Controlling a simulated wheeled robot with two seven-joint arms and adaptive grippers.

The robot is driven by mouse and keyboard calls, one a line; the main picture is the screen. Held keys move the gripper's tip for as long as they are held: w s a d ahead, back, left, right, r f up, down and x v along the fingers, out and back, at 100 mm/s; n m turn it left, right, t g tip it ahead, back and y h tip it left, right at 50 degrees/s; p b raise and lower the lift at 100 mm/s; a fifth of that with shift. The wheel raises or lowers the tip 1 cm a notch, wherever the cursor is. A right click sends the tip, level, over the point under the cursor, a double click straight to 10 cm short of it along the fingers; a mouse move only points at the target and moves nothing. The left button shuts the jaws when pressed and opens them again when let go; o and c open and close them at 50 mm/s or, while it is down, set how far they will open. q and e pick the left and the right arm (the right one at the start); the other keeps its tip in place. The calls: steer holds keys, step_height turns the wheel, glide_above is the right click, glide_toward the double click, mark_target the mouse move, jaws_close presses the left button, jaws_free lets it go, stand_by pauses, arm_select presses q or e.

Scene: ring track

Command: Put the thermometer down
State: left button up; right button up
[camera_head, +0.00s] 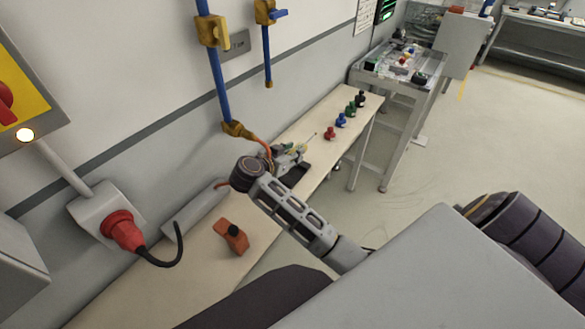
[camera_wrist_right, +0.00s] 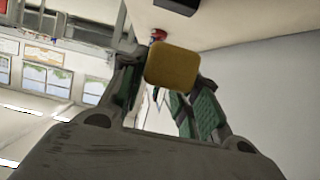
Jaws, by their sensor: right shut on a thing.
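The thermometer shows as a small yellow body (camera_head: 300,147) with a thin probe in the head view. In the right wrist view its yellow rounded block (camera_wrist_right: 172,68) sits between the two green-padded fingers. My right gripper (camera_head: 294,152) is shut on it, over the wooden bench (camera_head: 276,222) beside the wall. My right arm hides part of the gripper and the bench below. I cannot tell whether the thermometer touches the bench top. My left gripper is not in view.
Small red (camera_head: 330,133), blue (camera_head: 341,120), green (camera_head: 351,108) and black (camera_head: 361,98) items stand in a row on the bench's far part. An orange object (camera_head: 231,236) lies on its near part. A blue pipe (camera_head: 218,72) comes down beside the gripper. A cluttered cart (camera_head: 408,89) stands beyond.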

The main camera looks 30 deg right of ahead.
step_height(320, 180, down, 2)
steer(key=shift+f, duration=0.7)
step_height(320, 180, down, 3)
steer(key=shift+r+b, duration=0.15)
steer(key=shift+b, duration=0.15)
steer(key=shift+f, duration=0.2)
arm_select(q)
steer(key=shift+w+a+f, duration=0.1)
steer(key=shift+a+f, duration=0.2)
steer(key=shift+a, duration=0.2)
arm_select(e)
steer(key=shift+f, duration=0.1)
steer(key=o, duration=1.1)
steer(key=shift+c, duration=0.2)
